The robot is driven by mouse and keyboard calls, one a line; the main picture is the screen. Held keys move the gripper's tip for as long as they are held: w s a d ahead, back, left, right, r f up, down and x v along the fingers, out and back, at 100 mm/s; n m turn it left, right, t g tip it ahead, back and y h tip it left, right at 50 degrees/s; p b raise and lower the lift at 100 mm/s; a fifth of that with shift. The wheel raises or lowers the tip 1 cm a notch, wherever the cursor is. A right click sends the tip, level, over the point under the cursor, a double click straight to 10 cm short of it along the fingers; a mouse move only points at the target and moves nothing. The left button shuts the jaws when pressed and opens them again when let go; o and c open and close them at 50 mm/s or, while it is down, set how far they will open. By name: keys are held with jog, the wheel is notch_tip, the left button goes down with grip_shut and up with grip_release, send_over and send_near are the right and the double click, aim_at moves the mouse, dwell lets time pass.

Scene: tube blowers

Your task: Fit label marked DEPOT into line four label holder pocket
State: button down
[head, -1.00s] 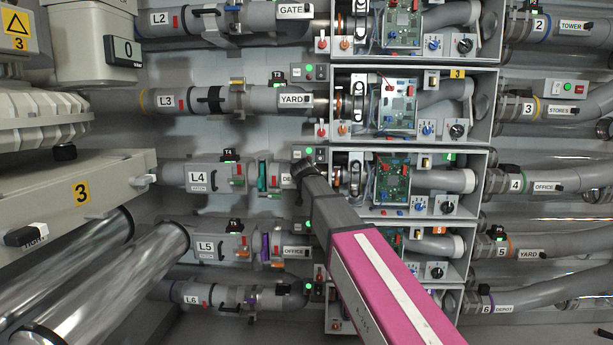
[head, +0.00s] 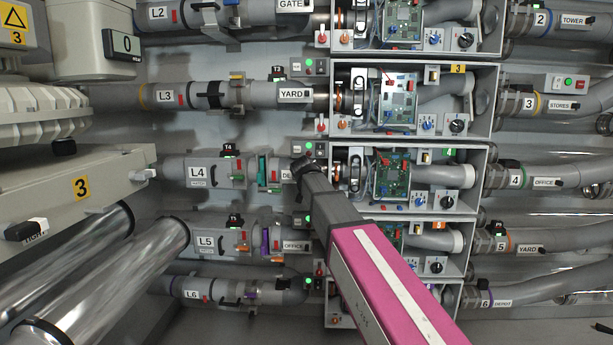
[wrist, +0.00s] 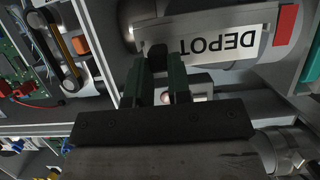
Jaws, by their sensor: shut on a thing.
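The white DEPOT label (wrist: 218,40) appears upside down in the wrist view, lying along the grey line four tube (wrist: 190,12). Its black tab (wrist: 158,55) is between the two dark green fingertips of my gripper (wrist: 160,68), which is shut on it. In the head view my gripper (head: 303,166) is at the right end of the L4 tube (head: 208,172) and covers most of the label (head: 286,175), leaving only "DE" readable. The line four holder pocket is mostly hidden behind the label; I cannot tell how deep the label sits.
A red strip (wrist: 285,26) is beyond the label's far end. The open box with a green circuit board (head: 392,174) stands just right of my gripper. The YARD label (head: 294,93) is on the line above and the OFFICE label (head: 294,246) on the line below.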

jog(key=c, duration=1)
grip_release()
jog(key=shift+s, duration=0.1)
jog(key=v, duration=1)
jog(key=shift+s+r, duration=0.15)
jog(key=shift+s, duration=0.1)
